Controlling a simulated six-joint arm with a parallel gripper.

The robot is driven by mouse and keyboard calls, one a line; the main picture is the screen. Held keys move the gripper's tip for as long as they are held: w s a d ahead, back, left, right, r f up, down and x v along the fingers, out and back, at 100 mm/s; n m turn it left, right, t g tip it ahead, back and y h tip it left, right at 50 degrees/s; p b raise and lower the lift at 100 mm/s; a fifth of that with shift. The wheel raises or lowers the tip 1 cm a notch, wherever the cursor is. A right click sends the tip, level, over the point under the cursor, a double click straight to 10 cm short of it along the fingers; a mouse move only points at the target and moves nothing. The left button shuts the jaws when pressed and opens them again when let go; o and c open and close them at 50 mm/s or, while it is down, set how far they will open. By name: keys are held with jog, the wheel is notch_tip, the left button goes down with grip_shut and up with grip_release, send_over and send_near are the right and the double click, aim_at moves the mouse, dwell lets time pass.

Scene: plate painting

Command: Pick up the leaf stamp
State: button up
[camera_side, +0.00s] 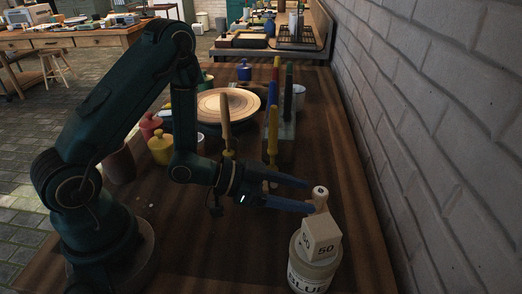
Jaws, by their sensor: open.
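My gripper (311,196) is open and points right, with its two blue fingers apart. A small pale piece with a rounded knob (320,192) stands on top of a block marked 50, right at the fingertips. It may be the leaf stamp, but no leaf face shows. I cannot tell whether the knob is between the fingers or just beyond them, or whether they touch it.
The block marked 50 (322,238) sits on a jar labelled BLUE (313,272) near the front. Behind my gripper are a round plate (245,103), a rack of upright coloured tools (286,140) and yellow (161,150) and pink (149,124) pots. A brick wall (440,130) borders the table's right.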

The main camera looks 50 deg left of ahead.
aim_at(319, 199)
jog(key=shift+w+f, duration=0.1)
jog(key=shift+f, duration=0.2)
jog(key=shift+x, duration=2.35)
grip_shut()
jog(key=shift+r, duration=0.15)
